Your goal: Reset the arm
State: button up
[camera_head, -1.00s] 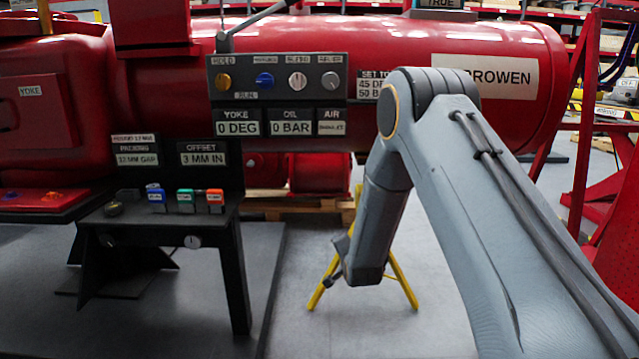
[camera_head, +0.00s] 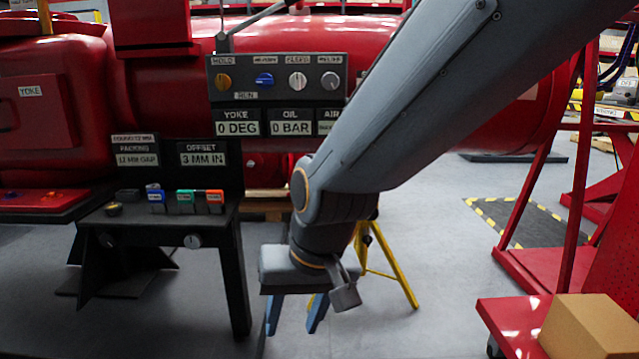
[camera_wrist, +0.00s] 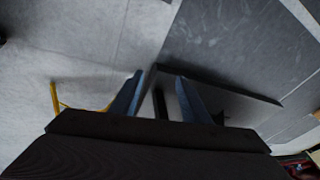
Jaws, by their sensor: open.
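My gripper (camera_head: 293,315) hangs at the end of my grey arm, pointing down in front of the red actuator, right of the black bench. Its two blue fingers stand apart with nothing between them. The wrist view shows the same open fingers (camera_wrist: 160,97) over the floor. My arm comes in from the upper right and bends at the wrist joint.
The control panel (camera_head: 277,80) with several knobs is behind my wrist. The black bench (camera_head: 160,220) with coloured buttons stands left. A yellow stand (camera_head: 395,270) is close behind my gripper. A red cart (camera_head: 510,318) carries a cardboard box (camera_head: 592,326) at right.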

jog(key=s+d+r+n+g, duration=0.2)
jog(key=s+d+n, duration=0.1)
jog(key=s, duration=0.9)
jog(key=d+r+m+h+p, duration=0.1)
jog(key=d+r+m+p, duration=0.1)
jog(key=d+r+p, duration=0.8)
jog(key=d+r+m+h+p, duration=0.1)
jog(key=d+r+m+p, duration=0.2)
jog(key=d+r+p, duration=0.7)
jog(key=shift+w+d+r+m+h+p, duration=0.25)
jog(key=shift+r+p, duration=2.4)
jog(key=shift+p, duration=4.7)
